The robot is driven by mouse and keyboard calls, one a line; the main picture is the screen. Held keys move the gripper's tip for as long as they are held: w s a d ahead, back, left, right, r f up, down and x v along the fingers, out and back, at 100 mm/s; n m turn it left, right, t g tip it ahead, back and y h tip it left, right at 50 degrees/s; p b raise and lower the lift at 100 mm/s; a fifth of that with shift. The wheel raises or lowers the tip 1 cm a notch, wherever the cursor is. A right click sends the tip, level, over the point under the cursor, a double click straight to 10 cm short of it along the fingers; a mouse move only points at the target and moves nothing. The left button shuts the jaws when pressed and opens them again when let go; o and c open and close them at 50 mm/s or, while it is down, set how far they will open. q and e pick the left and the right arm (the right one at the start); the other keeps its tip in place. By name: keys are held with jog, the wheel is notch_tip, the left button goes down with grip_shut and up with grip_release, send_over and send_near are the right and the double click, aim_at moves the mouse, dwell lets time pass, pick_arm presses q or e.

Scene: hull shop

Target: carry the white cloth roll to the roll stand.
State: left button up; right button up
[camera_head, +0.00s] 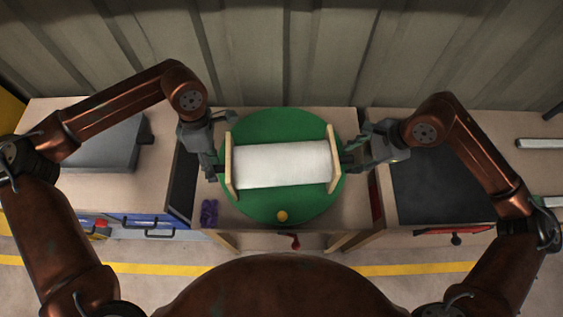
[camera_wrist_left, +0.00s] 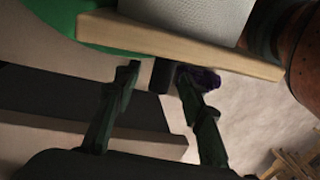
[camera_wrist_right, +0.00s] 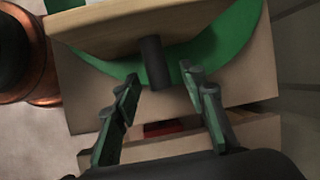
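The white cloth roll (camera_head: 284,165) lies across a round green surface (camera_head: 265,120) on the middle table, between two pale wooden end boards. A dark peg sticks out at each end; they show in the left wrist view (camera_wrist_left: 162,76) and right wrist view (camera_wrist_right: 155,62). My left gripper (camera_head: 217,160) is open at the left end, its fingertips either side of that peg, apart from it. My right gripper (camera_head: 352,159) is open at the right end, its fingertips either side of the other peg's end. I cannot clearly identify the roll stand.
A yellow ball (camera_head: 282,216) is at the green surface's front edge, and a purple object (camera_head: 209,212) lies left of it. The left table carries a grey case (camera_head: 105,148); the right has a dark mat (camera_head: 445,188). Two pale bars (camera_head: 541,144) show at far right.

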pick_arm(q)
jog(key=shift+s+f, duration=0.2)
jog(key=shift+f, duration=0.55)
pick_arm(e)
jog(key=shift+w+a+f, duration=0.1)
jog(key=shift+a+f, duration=0.2)
jog(key=shift+f, duration=0.35)
pick_arm(q)
jog(key=shift+c, duration=0.2)
pick_arm(e)
jog(key=shift+c, duration=0.3)
pick_arm(q)
grip_shut()
pick_arm(e)
grip_shut()
pick_arm(q)
jog(key=shift+r, duration=0.1)
pick_arm(e)
jog(key=shift+r, duration=0.1)
